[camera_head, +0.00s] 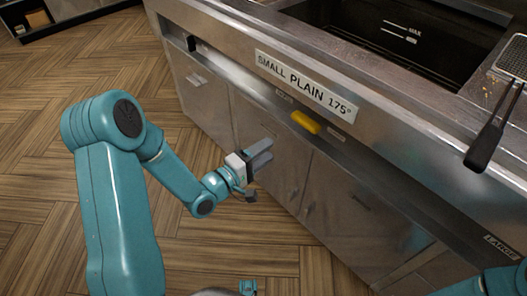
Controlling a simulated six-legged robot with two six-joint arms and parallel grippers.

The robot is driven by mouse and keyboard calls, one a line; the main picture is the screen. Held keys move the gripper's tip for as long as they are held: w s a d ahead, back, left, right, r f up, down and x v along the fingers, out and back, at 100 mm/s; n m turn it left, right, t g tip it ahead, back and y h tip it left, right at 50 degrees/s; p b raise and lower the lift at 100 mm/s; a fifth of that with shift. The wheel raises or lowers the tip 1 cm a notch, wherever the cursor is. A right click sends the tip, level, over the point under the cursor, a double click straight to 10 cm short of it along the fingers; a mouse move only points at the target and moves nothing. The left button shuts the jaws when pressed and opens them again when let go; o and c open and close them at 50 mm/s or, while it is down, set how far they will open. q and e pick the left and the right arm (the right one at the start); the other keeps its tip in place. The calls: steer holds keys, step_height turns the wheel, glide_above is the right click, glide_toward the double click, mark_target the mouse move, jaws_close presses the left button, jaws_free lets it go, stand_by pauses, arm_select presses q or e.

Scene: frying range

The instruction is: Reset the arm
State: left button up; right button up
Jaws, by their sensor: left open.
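My left arm comes in from the left, teal, bent at the elbow. Its gripper (262,158) is open and empty, in front of the steel cabinet doors of the frying range (195,72). It is below the yellow handle (305,122) and apart from it. Whether its fingers touch the doors cannot be told. Part of a teal arm link of mine shows at the lower right corner, but no right gripper can be made out.
A label reading "SMALL PLAIN 175°" (303,86) is on the range front. A dark fryer vat (395,40) is open on top. A dark-handled basket (484,147) lies at the right. The wooden floor (40,170) at left is clear.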

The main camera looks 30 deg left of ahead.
stand_by(0.3)
arm_select(q)
steer(key=s+d+f+m+g, duration=0.25)
steer(key=d+f+g, duration=0.25)
steer(key=d+f, duration=0.6)
steer(key=s+f+m+g+y, duration=0.1)
steer(key=s+f+m+g, duration=0.5)
steer(key=s, duration=0.4)
steer(key=s+f+m+g+y, duration=0.1)
steer(key=s+f+m+g, duration=0.2)
steer(key=s+f+g, duration=0.55)
step_height(320, 180, up, 22)
steer(key=t+p, duration=0.3)
steer(key=p, duration=1.7)
steer(key=shift+s+d+f+m, duration=0.25)
steer(key=shift+s+d+m, duration=0.1)
steer(key=shift+s, duration=0.05)
